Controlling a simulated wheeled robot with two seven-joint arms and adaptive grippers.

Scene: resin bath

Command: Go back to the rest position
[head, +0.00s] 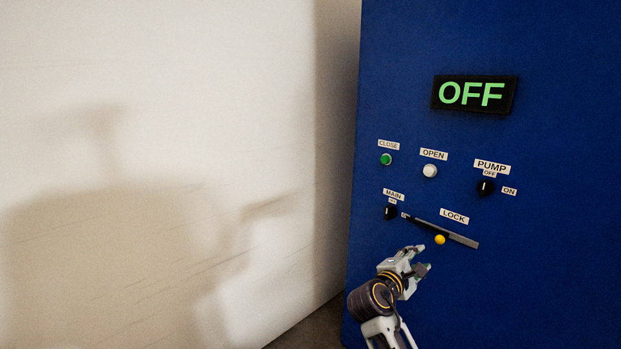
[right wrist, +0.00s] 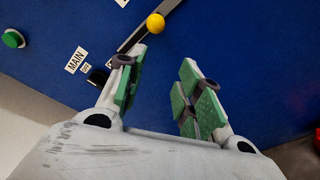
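My right gripper (head: 423,258) is in front of the blue control panel (head: 560,270), just below the yellow knob (head: 440,239) of the lock lever (head: 463,239). In the right wrist view its fingers (right wrist: 158,90) with green pads stand apart with nothing between them, so it is open. The yellow knob (right wrist: 155,22) lies beyond the fingertips there, and the gripper appears apart from it. The lever slants down to the right in the head view. My left gripper is not in view.
The panel carries a display reading OFF (head: 474,94), a green button (head: 386,159), a white button (head: 430,171), a black pump knob (head: 486,187) and a black main knob (head: 390,212). A pale wall (head: 150,120) fills the left. A red object (right wrist: 299,158) shows at the wrist view's right edge.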

